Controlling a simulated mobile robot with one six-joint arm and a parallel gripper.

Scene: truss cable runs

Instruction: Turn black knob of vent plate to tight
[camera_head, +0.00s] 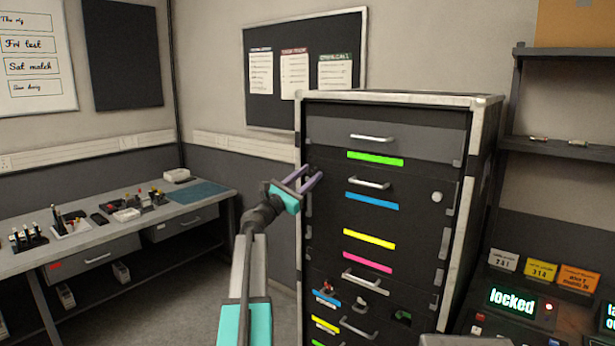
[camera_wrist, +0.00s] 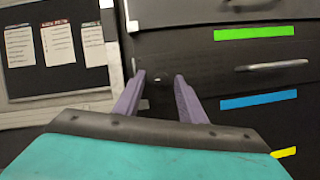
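In the head view my gripper (camera_head: 312,172) is at the upper left of the cabinet front. Neither the knob nor the vent plate can be made out there. I cannot tell whether a finger touches the knob.
The cabinet (camera_head: 400,140) has several drawers with bar handles (camera_head: 368,183) and coloured strips. A pale round knob (camera_head: 437,197) is at its right. A workbench (camera_head: 90,255) with small items stands left. A console with a "locked" display (camera_head: 512,301) is at lower right.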

